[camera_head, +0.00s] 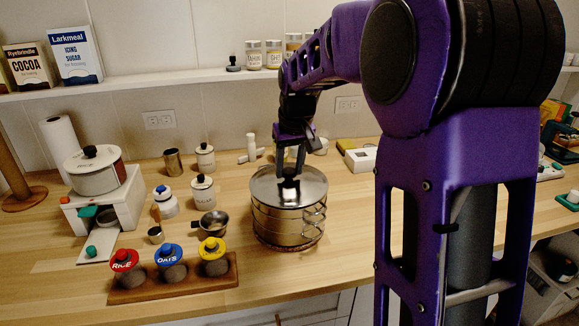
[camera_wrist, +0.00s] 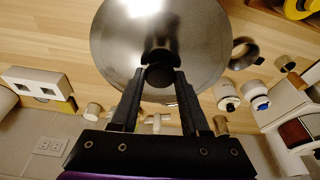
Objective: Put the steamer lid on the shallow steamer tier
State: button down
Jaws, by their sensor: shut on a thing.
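The steamer lid (camera_head: 272,191) is a round shiny metal lid with a black knob. It sits on or just over the top of the round metal steamer stack (camera_head: 287,226); I cannot tell whether a gap is left between them. My gripper (camera_head: 290,168) points down over the lid and is shut on its black knob. In the wrist view the two fingers (camera_wrist: 158,78) close around the knob, and the lid (camera_wrist: 115,40) fills the upper middle. The lid hides the inside of the stack, and I cannot tell the shallow tier apart from the others.
A small metal pan (camera_head: 213,223), white canisters (camera_head: 203,194) and a wooden rack (camera_head: 176,284) with coloured jar lids stand left of the steamer. A white stand (camera_head: 118,195) with a pot (camera_head: 94,172) is farther left. The counter in front of the steamer is clear.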

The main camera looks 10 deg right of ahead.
jog(key=shift+f, duration=0.3)
jog(key=shift+c, duration=1.6)
grip_release()
jog(key=p+v, duration=0.2)
jog(key=v, duration=1.5)
jog(key=shift+r, duration=0.25)
